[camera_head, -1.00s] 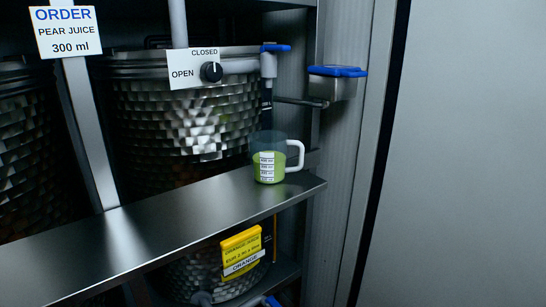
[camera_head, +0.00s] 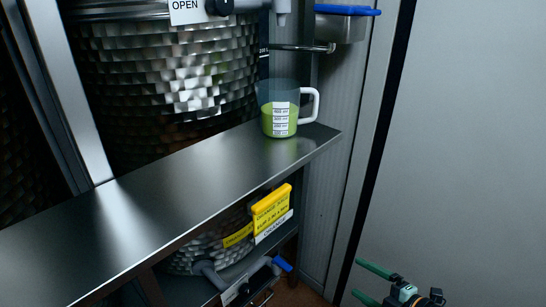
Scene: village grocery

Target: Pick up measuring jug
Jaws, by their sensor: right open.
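The measuring jug (camera_head: 279,112) stands upright near the right end of the metal shelf (camera_head: 190,165). It is clear, with a white scale label, a white handle on its right side and green liquid in its lower part. My right gripper (camera_head: 366,281) is at the bottom right, below and to the right of the jug and well apart from it. Its two green fingers are spread open and empty, pointing left. My left gripper is not in view.
A dimpled metal tank (camera_head: 165,80) stands behind the shelf, with a tap (camera_head: 283,8) above the jug. A lower tank has a yellow label (camera_head: 271,205). A blue-edged metal box (camera_head: 342,24) is on the wall. A plain pale panel (camera_head: 460,150) fills the right.

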